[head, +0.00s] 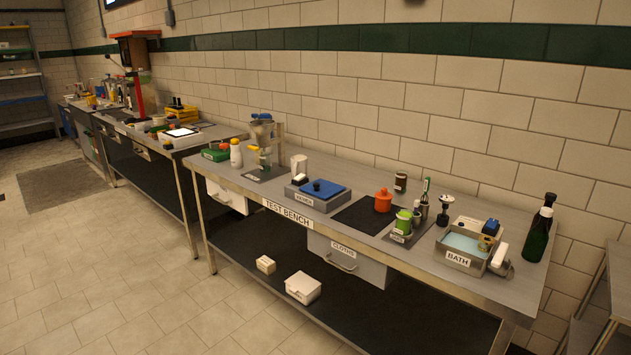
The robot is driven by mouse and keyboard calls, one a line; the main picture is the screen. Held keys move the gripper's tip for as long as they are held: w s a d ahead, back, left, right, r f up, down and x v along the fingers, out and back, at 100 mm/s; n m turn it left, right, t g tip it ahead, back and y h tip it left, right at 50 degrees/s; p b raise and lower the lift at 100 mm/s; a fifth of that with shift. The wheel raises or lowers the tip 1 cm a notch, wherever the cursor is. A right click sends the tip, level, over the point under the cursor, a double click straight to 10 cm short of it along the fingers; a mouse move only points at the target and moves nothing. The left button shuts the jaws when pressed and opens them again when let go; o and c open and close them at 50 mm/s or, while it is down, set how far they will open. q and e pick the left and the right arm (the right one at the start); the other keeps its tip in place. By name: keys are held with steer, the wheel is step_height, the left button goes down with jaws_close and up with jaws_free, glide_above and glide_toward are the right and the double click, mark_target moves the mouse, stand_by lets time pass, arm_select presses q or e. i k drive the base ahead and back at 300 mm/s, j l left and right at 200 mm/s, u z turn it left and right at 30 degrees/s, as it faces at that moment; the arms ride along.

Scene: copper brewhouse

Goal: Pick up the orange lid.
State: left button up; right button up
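The orange lid (383,200), a small round orange piece with a knob on top, stands on a black mat (358,217) on the steel bench labelled TEST BENCH (287,214). I cannot tell whether it rests directly on the mat or caps something. The green container (402,222) stands just in front and to the right of it, in a grey holder. Neither of my grippers shows in the head view.
A grey box with a blue top (318,193) lies left of the mat. Bottles (424,197), a BATH tray (464,249) and a dark green bottle (538,233) stand to the right. A tiled wall closes the back. The floor (130,275) in front is clear.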

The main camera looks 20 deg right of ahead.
mark_target(384, 195)
steer(key=i+j+z, duration=0.2)
steer(key=i, duration=0.3)
steer(key=i+z, duration=0.2)
steer(key=i, duration=0.3)
steer(key=i+j+z, duration=0.2)
steer(key=i, duration=0.25)
steer(key=i+j+z, duration=0.2)
steer(key=i+j, duration=0.15)
steer(key=i, duration=0.1)
